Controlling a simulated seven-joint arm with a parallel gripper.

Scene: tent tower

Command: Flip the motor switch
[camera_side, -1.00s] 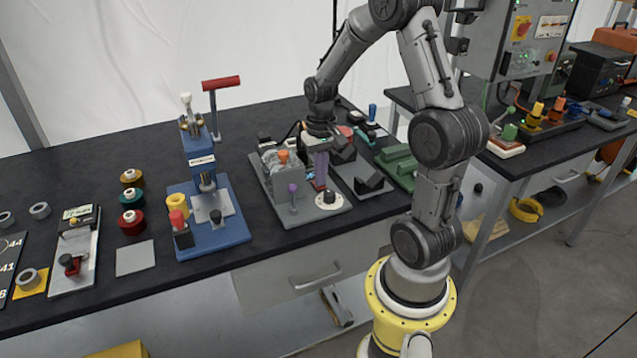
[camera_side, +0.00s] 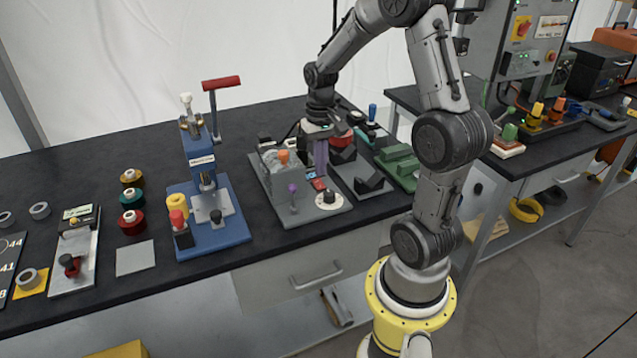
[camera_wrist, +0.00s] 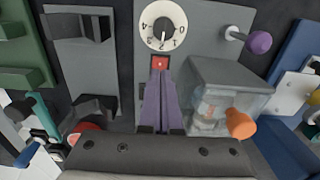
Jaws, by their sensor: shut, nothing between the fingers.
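A small red switch (camera_wrist: 160,63) sits in a dark frame on a grey machine plate (camera_side: 297,217), just below a white numbered dial (camera_wrist: 163,24) in the wrist view. The switch also shows in the side view (camera_side: 318,184), behind the dial (camera_side: 329,198). My gripper (camera_wrist: 161,73) has purple fingers, shut together and empty. Its fingertips end right beside the switch in the wrist view and cover its near edge. In the side view my gripper (camera_side: 321,175) points down just above and behind the switch. I cannot tell whether they touch.
A clear-covered motor housing (camera_wrist: 215,95) with an orange knob (camera_wrist: 240,123) stands close beside my fingers. A purple-knobbed lever (camera_side: 292,188) rises from the plate. A blue press (camera_side: 208,195) stands to the left. A grey fixture (camera_side: 368,182) and green blocks (camera_side: 397,162) lie to the right.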

